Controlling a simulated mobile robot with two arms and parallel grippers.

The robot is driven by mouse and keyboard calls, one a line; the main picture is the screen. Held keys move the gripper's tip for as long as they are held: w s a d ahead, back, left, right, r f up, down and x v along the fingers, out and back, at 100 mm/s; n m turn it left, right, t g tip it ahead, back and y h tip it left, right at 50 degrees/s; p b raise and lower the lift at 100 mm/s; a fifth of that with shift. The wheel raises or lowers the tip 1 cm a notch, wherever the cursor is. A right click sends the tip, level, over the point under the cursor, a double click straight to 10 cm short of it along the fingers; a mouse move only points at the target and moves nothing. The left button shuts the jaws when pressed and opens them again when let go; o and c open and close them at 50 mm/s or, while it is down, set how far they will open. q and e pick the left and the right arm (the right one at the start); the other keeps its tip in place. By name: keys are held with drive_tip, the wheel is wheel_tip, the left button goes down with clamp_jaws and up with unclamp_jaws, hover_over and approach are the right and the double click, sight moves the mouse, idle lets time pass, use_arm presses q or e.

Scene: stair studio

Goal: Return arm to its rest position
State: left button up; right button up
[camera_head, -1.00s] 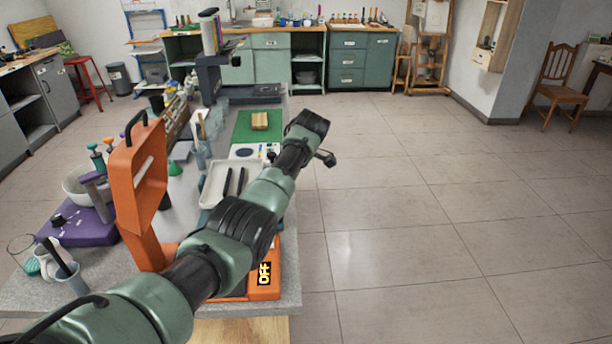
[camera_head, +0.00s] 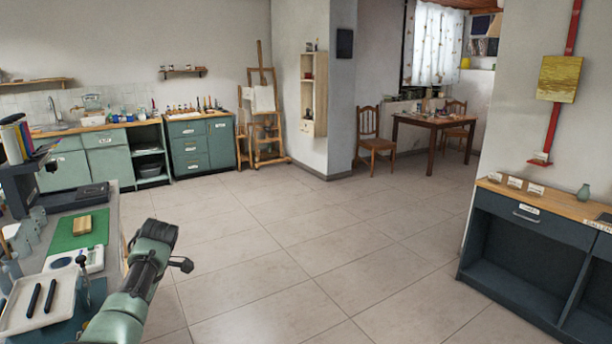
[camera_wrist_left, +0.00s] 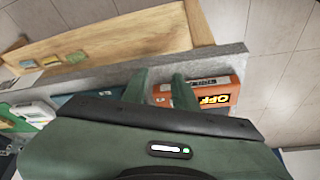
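My left arm (camera_head: 140,275) shows at the lower left of the head view, beside the right edge of the worktable. Its dark end joint has a small knob; I cannot make out fingers there. In the left wrist view, the two green fingers of my left gripper (camera_wrist_left: 159,78) are spread apart with nothing between them. No contact with either is visible. My right gripper is in neither view.
The worktable holds a green mat (camera_head: 65,238) with a wooden block (camera_head: 82,225), a white scale (camera_head: 92,262) and a white tray (camera_head: 18,318) with two black bars. Open tiled floor (camera_head: 310,250) lies right of it. A dark cabinet (camera_head: 510,260) stands at the right.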

use_arm(q)
drive_tip(key=s+d+f+m, duration=0.2)
drive_tip(key=s+f+m, duration=0.3)
drive_tip(key=f, duration=0.7)
drive_tip(key=s+d+f+m+t+h, duration=0.1)
drive_tip(key=s+d+f+m, duration=0.15)
drive_tip(key=s+f, duration=0.7)
drive_tip(key=s+d+f+m, duration=0.15)
drive_tip(key=f+m, duration=0.25)
drive_tip(key=f, duration=1.2)
drive_tip(key=s+d+f+m+h, duration=0.1)
drive_tip(key=s+d+f+m, duration=0.2)
drive_tip(key=s+f, duration=0.6)
drive_tip(key=s+d+f+m+h, duration=0.1)
drive_tip(key=s+d+f+m, duration=0.3)
drive_tip(key=s, duration=0.9)
drive_tip(key=s+d+f+m, duration=0.1)
drive_tip(key=s+f, duration=0.1)
drive_tip(key=s, duration=0.7)
drive_tip(key=s+d+f+m+h, duration=0.1)
drive_tip(key=s+d+f+m, duration=0.1)
drive_tip(key=s, duration=0.8)
drive_tip(key=shift+s+f+t+h, duration=0.15)
drive_tip(key=shift+s+t+h, duration=0.15)
drive_tip(key=shift+t, duration=0.1)
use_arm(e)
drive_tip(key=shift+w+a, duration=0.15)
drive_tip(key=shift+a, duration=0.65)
use_arm(q)
drive_tip(key=shift+m, duration=0.25)
